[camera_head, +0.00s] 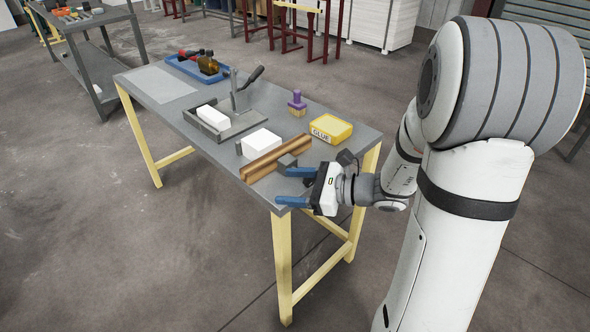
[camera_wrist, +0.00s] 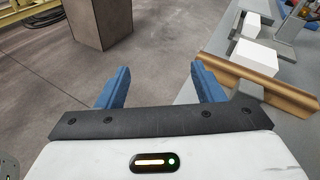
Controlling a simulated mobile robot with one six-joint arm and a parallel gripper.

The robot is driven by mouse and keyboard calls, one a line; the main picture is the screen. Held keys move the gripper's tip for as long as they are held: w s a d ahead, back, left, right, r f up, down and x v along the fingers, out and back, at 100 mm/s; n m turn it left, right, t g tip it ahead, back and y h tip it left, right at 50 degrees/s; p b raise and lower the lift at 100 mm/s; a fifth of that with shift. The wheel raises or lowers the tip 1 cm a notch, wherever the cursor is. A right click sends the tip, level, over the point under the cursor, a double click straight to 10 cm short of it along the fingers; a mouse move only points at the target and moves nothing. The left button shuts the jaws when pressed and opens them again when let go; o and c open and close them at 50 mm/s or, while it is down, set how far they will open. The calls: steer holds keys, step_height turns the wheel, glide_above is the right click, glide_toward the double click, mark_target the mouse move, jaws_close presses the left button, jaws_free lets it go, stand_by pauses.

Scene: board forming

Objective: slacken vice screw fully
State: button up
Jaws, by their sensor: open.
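A wooden vice (camera_head: 275,160) with brown bars lies along the near end of the workbench. A small grey block (camera_head: 287,161) sits at its near side. The vice also shows at the right of the wrist view (camera_wrist: 240,72). I cannot make out its screw or handle in either view. My gripper (camera_head: 285,187) is open and empty, with two blue fingers apart, at the bench's near edge beside the vice. In the wrist view, the space between the fingertips (camera_wrist: 160,68) shows only floor, and the vice lies right of the right finger.
A white block (camera_head: 261,141) sits just behind the vice. A yellow glue box (camera_head: 330,129), a purple-handled brush (camera_head: 297,104), a grey tray with a lever press (camera_head: 225,125) and a blue tray (camera_head: 188,68) stand on the bench (camera_head: 160,85).

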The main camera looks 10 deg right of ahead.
mark_target(313, 180)
steer(key=w+d+f+m+t+h+b, duration=0.1)
steer(key=w+d+f+m+t, duration=0.1)
steer(key=d+f+m, duration=0.1)
steer(key=w+d+f+m+t+h+b, duration=0.1)
steer(key=w+d+f+m+t, duration=0.2)
steer(key=w+d+f+m+t+h+b, duration=0.1)
steer(key=w+d+f+m+t+b, duration=0.1)
steer(key=d+f+m, duration=0.1)
steer(key=shift+w+d+t, duration=0.2)
steer(key=shift+t, duration=0.1)
steer(key=x, duration=0.7)
steer(key=shift+w, duration=0.3)
steer(key=shift+c, duration=0.3)
steer(key=c, duration=0.9)
steer(key=shift+d, duration=0.1)
steer(key=shift+b, duration=0.4)
